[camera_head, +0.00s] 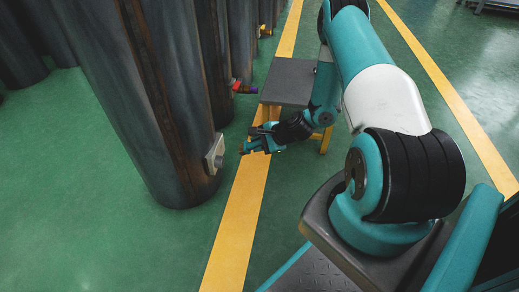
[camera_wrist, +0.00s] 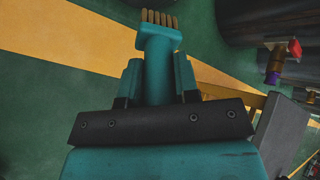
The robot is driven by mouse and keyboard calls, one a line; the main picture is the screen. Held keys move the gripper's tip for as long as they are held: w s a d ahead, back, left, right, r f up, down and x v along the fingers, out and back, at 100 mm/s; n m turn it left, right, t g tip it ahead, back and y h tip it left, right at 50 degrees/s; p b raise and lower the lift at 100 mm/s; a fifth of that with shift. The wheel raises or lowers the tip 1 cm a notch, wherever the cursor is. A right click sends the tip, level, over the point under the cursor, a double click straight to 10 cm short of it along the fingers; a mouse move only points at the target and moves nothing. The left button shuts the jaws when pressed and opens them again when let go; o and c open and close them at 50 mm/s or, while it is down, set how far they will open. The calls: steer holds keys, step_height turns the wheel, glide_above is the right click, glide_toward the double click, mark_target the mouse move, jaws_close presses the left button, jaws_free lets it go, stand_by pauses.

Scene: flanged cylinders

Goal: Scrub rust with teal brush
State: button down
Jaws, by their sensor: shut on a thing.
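My gripper (camera_head: 264,139) is shut on the teal brush (camera_wrist: 158,45). In the wrist view the brush handle sits between the two teal fingers of my gripper (camera_wrist: 158,78), with its tan bristles pointing away from me, at the top. In the head view the brush is small and hard to make out at the gripper's tip. A brown rusty band (camera_head: 160,90) runs down the large dark cylinder (camera_head: 110,80). My gripper is to the right of this cylinder, apart from it in the picture. The bristles touch nothing that I can see.
A pale box-like fitting (camera_head: 215,152) sticks out low on the large cylinder. A red and purple fitting (camera_head: 243,88) is on a cylinder behind. A grey-topped stand (camera_head: 288,80) with yellow legs is just behind my gripper. Green floor lies open at left.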

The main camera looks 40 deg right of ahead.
mark_target(244, 146)
steer(key=shift+w+a+r+b, duration=0.1)
steer(key=shift+w+a+b, duration=0.15)
steer(key=shift+w+a, duration=0.8)
steer(key=shift+w+a+b, duration=0.2)
steer(key=shift+w+a, duration=0.5)
steer(key=shift+w, duration=0.5)
steer(key=shift+w+a, duration=0.3)
steer(key=shift+w, duration=0.1)
steer(key=shift+s+d+f+b, duration=0.1)
steer(key=shift+f+b, duration=0.85)
steer(key=shift+f, duration=0.9)
steer(key=shift+r+p, duration=0.15)
steer(key=shift+p, duration=0.2)
steer(key=shift+r, duration=0.1)
step_height(244, 146, up, 3)
steer(key=p, duration=0.3)
steer(key=shift+r+p, duration=0.2)
steer(key=shift+p, duration=0.15)
steer(key=shift+f+b, duration=1.1)
steer(key=shift+f, duration=0.85)
